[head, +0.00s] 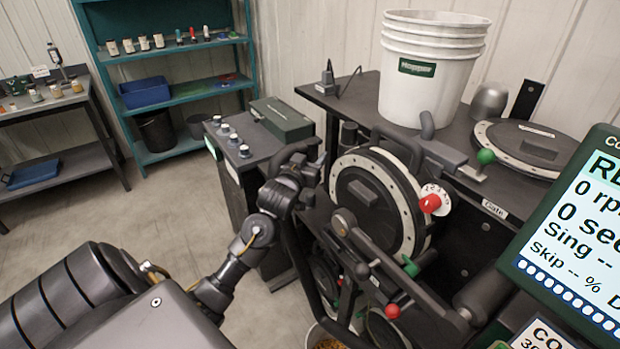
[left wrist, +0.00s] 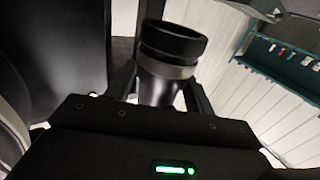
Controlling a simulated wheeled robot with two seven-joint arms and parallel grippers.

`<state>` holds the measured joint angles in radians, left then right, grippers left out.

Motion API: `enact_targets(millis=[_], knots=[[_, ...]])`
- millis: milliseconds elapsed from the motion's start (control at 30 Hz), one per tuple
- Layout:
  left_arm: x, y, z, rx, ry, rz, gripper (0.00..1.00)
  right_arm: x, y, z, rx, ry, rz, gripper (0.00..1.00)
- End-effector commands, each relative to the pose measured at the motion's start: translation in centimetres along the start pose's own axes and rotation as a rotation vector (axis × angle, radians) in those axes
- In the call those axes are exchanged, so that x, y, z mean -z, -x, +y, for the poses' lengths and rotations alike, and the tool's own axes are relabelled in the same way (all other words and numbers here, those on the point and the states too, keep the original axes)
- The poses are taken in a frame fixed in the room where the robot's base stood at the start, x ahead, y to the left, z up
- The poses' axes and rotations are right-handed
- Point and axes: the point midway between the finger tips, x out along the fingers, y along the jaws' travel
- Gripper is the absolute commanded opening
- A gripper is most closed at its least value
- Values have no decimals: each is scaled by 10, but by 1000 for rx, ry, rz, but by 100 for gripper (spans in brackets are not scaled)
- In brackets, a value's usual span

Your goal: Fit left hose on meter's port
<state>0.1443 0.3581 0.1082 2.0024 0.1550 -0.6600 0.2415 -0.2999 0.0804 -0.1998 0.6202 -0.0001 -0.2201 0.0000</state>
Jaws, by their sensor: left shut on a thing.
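The meter (head: 408,192) is a dark round housing with a pale bolted ring, standing at the middle of the head view. My left gripper (head: 296,172) is at the meter's left side, shut on the end of the left hose. In the left wrist view the hose end (left wrist: 172,45) is a black cuff with a grey band, gripped between both fingers, its open mouth pointing away from the gripper. A dark hose (head: 303,275) runs down below the gripper. The port is not clearly visible, and I cannot tell whether the cuff touches it. My right gripper is not in view.
A white hopper bucket (head: 428,75) stands on the dark bench behind the meter. A red knob (head: 430,204) and a green knob (head: 486,156) stick out there. A screen (head: 575,235) is at the right. A dark cabinet (head: 252,150) stands left of the meter. The floor at left is clear.

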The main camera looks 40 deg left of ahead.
Motion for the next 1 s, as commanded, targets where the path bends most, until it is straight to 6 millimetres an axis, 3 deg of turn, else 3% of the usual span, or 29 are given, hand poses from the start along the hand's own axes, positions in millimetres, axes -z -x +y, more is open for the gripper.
enact_targets(millis=[100,300,567,1000], knots=[[26,0,0,0,1,6,23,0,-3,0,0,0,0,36],[49,0,0,1,1,2,23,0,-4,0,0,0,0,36],[56,0,0,1,1,1,23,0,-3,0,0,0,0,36],[75,0,0,1,1,1,23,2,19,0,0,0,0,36]])
